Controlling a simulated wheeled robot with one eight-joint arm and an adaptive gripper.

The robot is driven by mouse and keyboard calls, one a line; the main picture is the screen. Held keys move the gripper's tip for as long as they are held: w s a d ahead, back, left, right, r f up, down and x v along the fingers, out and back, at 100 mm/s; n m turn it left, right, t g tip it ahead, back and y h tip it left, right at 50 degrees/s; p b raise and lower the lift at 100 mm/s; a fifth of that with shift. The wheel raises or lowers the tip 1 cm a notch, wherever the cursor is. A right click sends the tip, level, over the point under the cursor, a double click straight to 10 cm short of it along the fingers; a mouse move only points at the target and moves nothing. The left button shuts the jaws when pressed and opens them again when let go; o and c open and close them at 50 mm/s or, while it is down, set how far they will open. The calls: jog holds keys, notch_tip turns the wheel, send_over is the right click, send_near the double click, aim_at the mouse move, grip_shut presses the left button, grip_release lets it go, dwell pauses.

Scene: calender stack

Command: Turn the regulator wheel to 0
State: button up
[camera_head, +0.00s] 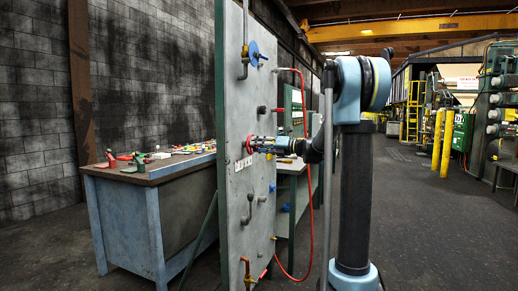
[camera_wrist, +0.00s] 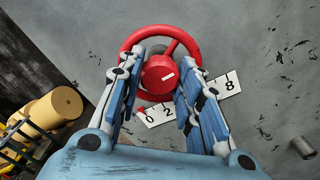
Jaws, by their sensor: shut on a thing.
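In the head view the wheel (camera_head: 249,145) shows small, edge-on. Below the wheel is a white number scale (camera_wrist: 151,117), with 0, 2 and 8 readable; the middle is hidden by a finger. My gripper (camera_wrist: 165,62) is shut on the wheel, one blue-padded finger on each side of the hub. In the head view my gripper (camera_head: 262,145) reaches the panel from the right.
The upright panel (camera_head: 232,200) also carries a blue valve wheel (camera_head: 254,53), pipe stubs and a red hose (camera_head: 311,190). A workbench (camera_head: 150,225) with several tools stands behind it at left. Open floor (camera_head: 430,220) lies at right, with yellow posts (camera_head: 441,140) beyond.

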jog(key=shift+f+m, duration=0.1)
jog(key=shift+m, duration=0.3)
jog(key=shift+w, duration=0.1)
jog(key=o, duration=1.1)
jog(key=shift+c, duration=0.2)
jog(key=v, duration=1.2)
